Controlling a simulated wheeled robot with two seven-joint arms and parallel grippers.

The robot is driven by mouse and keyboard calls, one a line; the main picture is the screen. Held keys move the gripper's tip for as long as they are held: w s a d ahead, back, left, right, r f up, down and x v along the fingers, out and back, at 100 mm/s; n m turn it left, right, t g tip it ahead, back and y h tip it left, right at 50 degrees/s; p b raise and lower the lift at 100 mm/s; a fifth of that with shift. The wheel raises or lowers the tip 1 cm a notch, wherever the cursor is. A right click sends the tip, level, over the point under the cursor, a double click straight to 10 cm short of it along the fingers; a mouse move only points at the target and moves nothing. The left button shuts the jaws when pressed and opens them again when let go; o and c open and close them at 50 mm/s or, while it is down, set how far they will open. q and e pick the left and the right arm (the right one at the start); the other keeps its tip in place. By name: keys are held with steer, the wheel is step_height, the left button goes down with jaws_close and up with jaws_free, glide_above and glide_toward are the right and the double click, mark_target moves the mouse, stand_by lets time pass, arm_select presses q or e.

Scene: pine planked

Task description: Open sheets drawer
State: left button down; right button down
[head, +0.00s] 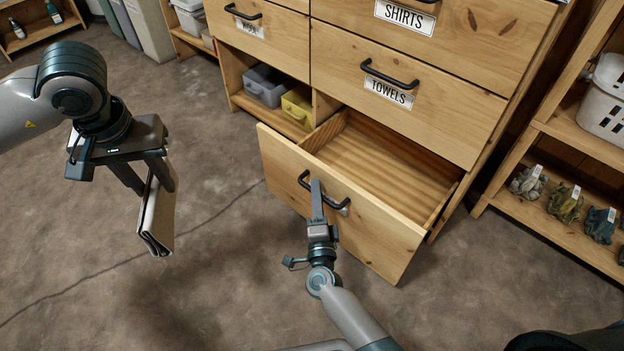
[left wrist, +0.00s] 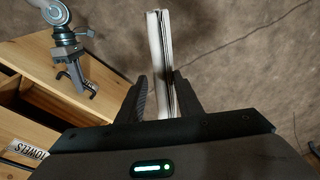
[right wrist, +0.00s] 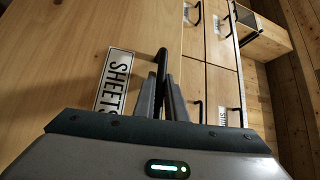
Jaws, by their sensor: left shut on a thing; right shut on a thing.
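The sheets drawer (head: 330,220) is the bottom drawer in the head view. It is pulled well out, and its inside (head: 375,170) looks empty. My right gripper (head: 317,190) is shut on its black handle (head: 305,179); the right wrist view shows the fingers (right wrist: 160,95) at the handle beside the SHEETS label (right wrist: 115,80). My left gripper (head: 150,182) is shut on a folded cream cloth with a dark edge (head: 158,218) and holds it above the floor, left of the drawer. The cloth stands between the fingers in the left wrist view (left wrist: 158,60).
Above the open drawer is the closed towels drawer (head: 400,95), with the shirts drawer (head: 470,35) over it. A grey bin (head: 263,87) and a yellow bin (head: 297,105) sit in a left cubby. A right shelf (head: 560,215) holds several bundles. The floor at left is clear.

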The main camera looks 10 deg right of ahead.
arm_select(q)
steer(key=shift+r+p, duration=0.4)
steer(key=shift+r, duration=0.1)
arm_select(e)
steer(key=s+a, duration=0.6)
steer(key=a, duration=0.2)
steer(key=shift+s+a, duration=0.15)
steer(key=shift+s, duration=0.15)
steer(key=c, duration=1.8)
jaws_free()
steer(key=shift+s, duration=0.1)
